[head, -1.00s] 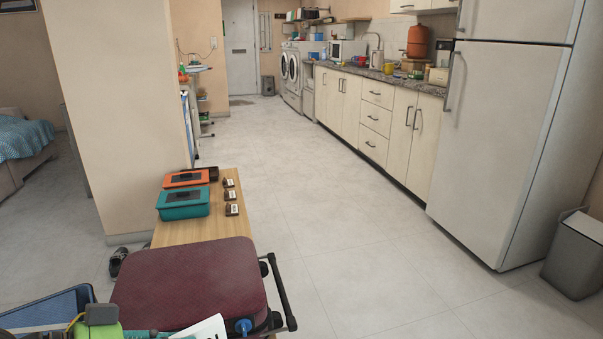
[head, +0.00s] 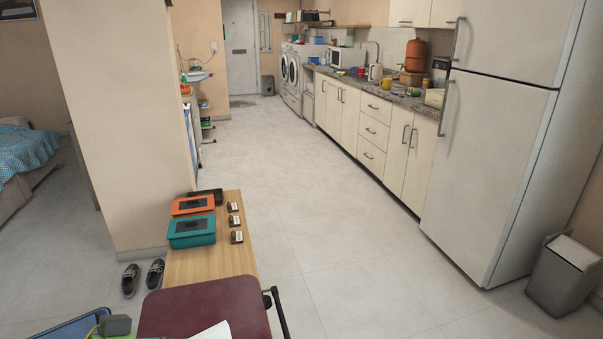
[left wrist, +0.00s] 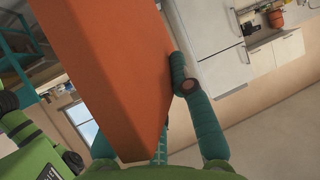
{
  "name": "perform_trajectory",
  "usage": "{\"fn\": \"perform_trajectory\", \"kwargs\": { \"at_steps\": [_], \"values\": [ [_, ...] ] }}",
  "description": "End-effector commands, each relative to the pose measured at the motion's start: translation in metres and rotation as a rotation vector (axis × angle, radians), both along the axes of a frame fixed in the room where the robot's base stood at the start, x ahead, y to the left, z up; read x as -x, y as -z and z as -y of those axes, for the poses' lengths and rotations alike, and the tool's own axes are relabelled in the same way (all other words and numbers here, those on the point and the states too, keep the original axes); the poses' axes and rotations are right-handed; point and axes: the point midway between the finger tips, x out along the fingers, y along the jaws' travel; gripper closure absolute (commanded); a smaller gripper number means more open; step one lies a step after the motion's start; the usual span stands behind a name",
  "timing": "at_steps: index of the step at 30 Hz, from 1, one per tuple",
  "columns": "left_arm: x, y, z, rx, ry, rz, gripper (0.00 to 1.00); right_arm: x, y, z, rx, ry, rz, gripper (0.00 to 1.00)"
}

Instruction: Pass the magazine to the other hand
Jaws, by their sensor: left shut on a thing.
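In the head view only a white piece (head: 213,331), which looks like part of the magazine, shows at the bottom edge over the suitcase. My right gripper is in neither view.
A dark red suitcase (head: 205,305) stands at the end of a wooden bench (head: 210,262) holding teal (head: 190,240) and orange (head: 192,206) boxes. Shoes (head: 155,272) lie left of it. A blue tray (head: 70,328) is at lower left.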

Motion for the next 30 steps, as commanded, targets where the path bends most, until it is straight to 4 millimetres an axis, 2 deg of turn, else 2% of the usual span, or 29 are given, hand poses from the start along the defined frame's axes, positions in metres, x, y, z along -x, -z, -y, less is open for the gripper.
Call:
{"fn": "perform_trajectory", "kwargs": {
  "at_steps": [1, 5, 11, 17, 23, 30],
  "values": [
    [0.0, -0.01, 0.001, 0.004, 0.001, 0.003, 1.0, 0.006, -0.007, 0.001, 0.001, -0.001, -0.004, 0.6],
    [0.001, -0.011, 0.002, 0.003, 0.004, 0.002, 1.0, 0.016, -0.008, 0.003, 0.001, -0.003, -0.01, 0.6],
    [0.001, -0.011, 0.003, 0.001, 0.01, 0.004, 1.0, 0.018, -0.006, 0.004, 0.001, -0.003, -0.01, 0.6],
    [0.002, -0.018, 0.017, 0.001, 0.086, 0.006, 1.0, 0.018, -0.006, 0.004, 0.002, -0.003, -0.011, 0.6],
    [0.007, -0.034, 0.047, -0.002, 0.256, 0.005, 1.0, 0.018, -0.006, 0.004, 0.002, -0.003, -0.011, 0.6],
    [0.014, -0.059, 0.095, 0.0, 0.527, 0.004, 1.0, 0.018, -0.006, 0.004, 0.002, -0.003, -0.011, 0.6]
  ]
}}
